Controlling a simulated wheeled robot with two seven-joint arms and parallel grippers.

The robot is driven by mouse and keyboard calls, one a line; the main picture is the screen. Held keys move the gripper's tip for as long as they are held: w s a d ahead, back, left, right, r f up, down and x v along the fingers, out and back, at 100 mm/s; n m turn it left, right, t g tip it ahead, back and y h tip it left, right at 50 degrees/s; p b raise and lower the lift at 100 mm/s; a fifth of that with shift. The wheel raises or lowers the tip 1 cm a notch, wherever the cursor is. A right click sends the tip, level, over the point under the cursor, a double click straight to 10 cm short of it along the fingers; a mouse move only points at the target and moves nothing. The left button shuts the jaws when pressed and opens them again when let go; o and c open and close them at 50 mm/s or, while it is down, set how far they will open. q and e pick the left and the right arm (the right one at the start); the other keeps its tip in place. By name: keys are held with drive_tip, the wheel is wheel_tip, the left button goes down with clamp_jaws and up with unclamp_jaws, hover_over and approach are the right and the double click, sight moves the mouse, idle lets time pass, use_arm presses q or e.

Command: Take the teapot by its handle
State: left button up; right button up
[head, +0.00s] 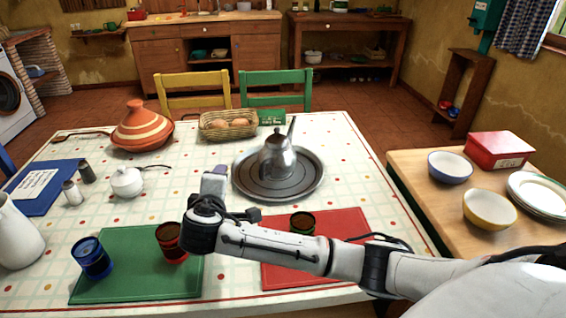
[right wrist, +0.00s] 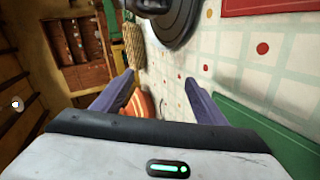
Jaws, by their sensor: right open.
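The silver metal teapot (head: 278,160) stands upright on a round dark metal tray (head: 250,187) in the middle of the table in the head view. A thin straight part rises from its upper right; I cannot tell whether it is handle or spout. My right gripper (head: 216,176) is left of the tray, above the table and apart from the teapot. In the right wrist view the gripper (right wrist: 163,92) is open and empty between its fingers. The tray edge (right wrist: 182,30) shows at the top there. My left gripper is not in view.
An orange striped tagine (head: 142,130) and an egg basket (head: 228,125) stand behind. A white sugar bowl (head: 127,182) is left of my gripper. A red cup (head: 171,243) and blue cup (head: 92,258) stand in front. My right forearm crosses above the red mat (head: 340,225).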

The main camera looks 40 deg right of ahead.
drive_tip(key=d+g+h, duration=0.1)
drive_tip(key=d, duration=0.2)
drive_tip(key=d+f+g+h, duration=0.1)
drive_tip(key=d+h, duration=0.1)
drive_tip(key=d, duration=0.2)
drive_tip(key=d+f+h+b, duration=0.1)
drive_tip(key=d, duration=0.3)
drive_tip(key=shift+s+f+g+h, duration=0.15)
drive_tip(key=shift+s+g+h, duration=0.15)
drive_tip(key=shift+g, duration=0.1)
drive_tip(key=shift+x, duration=2.85)
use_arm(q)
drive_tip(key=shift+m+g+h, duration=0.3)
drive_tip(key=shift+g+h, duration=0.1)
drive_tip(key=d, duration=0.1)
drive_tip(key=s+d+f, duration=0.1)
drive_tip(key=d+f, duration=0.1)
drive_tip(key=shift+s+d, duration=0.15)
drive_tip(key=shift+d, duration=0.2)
use_arm(e)
drive_tip(key=shift+w+a, duration=0.1)
drive_tip(key=shift+w, duration=0.05)
